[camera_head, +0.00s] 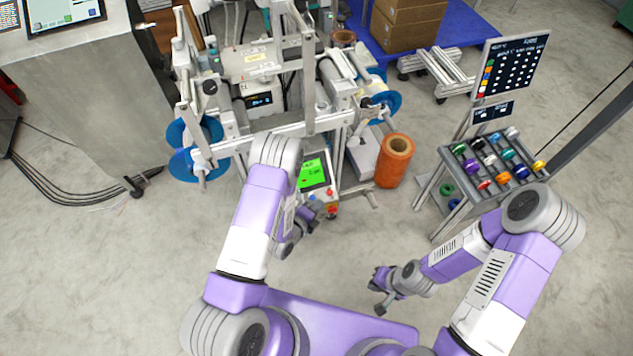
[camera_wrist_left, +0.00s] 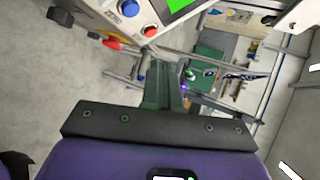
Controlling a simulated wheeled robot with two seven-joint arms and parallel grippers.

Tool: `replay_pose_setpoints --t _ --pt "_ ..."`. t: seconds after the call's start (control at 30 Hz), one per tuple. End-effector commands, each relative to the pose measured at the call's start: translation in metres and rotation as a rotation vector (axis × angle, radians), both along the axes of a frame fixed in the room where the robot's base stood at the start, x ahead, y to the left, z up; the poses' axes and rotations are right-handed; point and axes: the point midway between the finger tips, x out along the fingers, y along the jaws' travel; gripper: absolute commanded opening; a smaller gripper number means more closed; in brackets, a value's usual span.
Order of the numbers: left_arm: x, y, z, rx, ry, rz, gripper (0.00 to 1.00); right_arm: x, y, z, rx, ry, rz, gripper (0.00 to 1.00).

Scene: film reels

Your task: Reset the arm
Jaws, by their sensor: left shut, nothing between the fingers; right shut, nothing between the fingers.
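My left arm reaches forward and bends at the elbow. Its gripper (camera_head: 312,212) is low in front of the machine's control panel (camera_head: 314,174), partly hidden by my own arm. In the left wrist view the left gripper (camera_wrist_left: 165,82) is shut and empty, with the panel's buttons beyond it. My right gripper (camera_head: 379,290) is shut and empty over bare floor, right of centre, with its forearm folded inward. Neither gripper holds anything.
The film machine (camera_head: 265,95) with blue reels (camera_head: 192,165) stands ahead. An orange roll (camera_head: 395,160) stands beside it. A rack of coloured reels (camera_head: 490,165) is at the right, a grey cabinet (camera_head: 85,95) at the left. Floor between the roll and the rack is clear.

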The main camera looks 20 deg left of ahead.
Motion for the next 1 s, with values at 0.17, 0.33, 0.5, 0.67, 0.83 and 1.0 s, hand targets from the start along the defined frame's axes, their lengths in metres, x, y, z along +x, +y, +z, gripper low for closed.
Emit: replay_pose_setpoints --t 0.17,0.33,0.5,0.67,0.83,1.0 --pt "0.000 0.000 0.000 0.000 0.000 0.000 0.00 0.000 0.000 0.000 0.000 0.000 0.000 0.00" --pt "-0.002 0.001 -0.001 -0.037 0.039 0.032 0.00 0.000 0.000 0.001 0.000 0.000 0.000 0.00" --pt "-0.021 0.007 -0.012 -0.262 0.272 0.241 0.00 0.000 0.000 0.009 0.000 0.000 0.000 0.00" --pt "-0.057 0.007 -0.021 -0.575 0.589 0.580 0.00 0.000 0.000 0.017 0.000 0.000 0.000 0.00" --pt "-0.103 -0.003 -0.018 -0.876 0.897 0.999 0.00 0.000 0.000 0.026 0.000 0.000 0.000 0.00" --pt "-0.148 -0.018 -0.004 -1.089 1.139 1.417 0.00 0.000 0.000 0.033 0.000 0.000 0.000 0.00"
